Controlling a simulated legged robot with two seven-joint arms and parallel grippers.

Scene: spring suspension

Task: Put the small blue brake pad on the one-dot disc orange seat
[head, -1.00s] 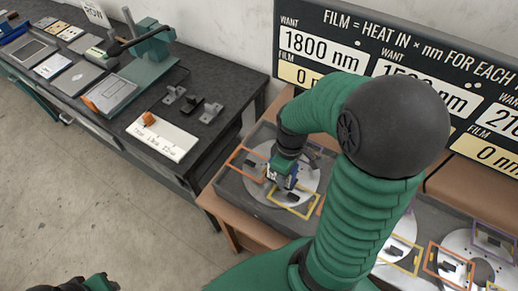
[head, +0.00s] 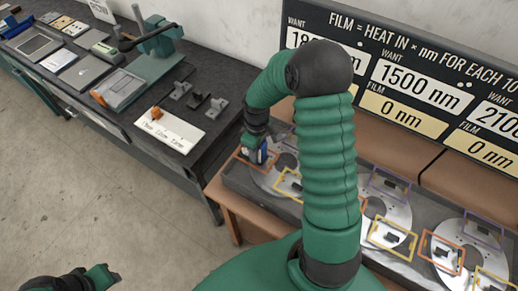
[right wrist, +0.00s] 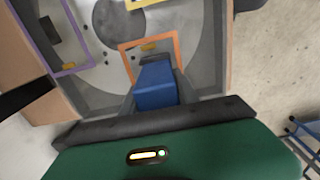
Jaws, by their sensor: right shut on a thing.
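My right gripper (right wrist: 154,90) is shut on the small blue brake pad (right wrist: 156,82). In the right wrist view the pad is at the lower edge of the orange seat (right wrist: 176,45), a square frame on a grey disc (right wrist: 120,78). Whether the pad touches the seat cannot be told. In the head view, the right gripper (head: 258,148) and blue pad (head: 262,157) are over the orange seat (head: 240,156) of the leftmost disc (head: 262,180). The disc's dot marking is unclear. My left gripper (head: 113,277) is at the lower left, its fingers unclear.
The same disc has purple (right wrist: 40,50) and yellow (head: 286,191) frames. More discs (head: 385,212) with framed dark pieces stand to the right in the dark tray (head: 236,188). A sign (head: 400,75) stands behind. A dark bench (head: 85,105) with tools is at left.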

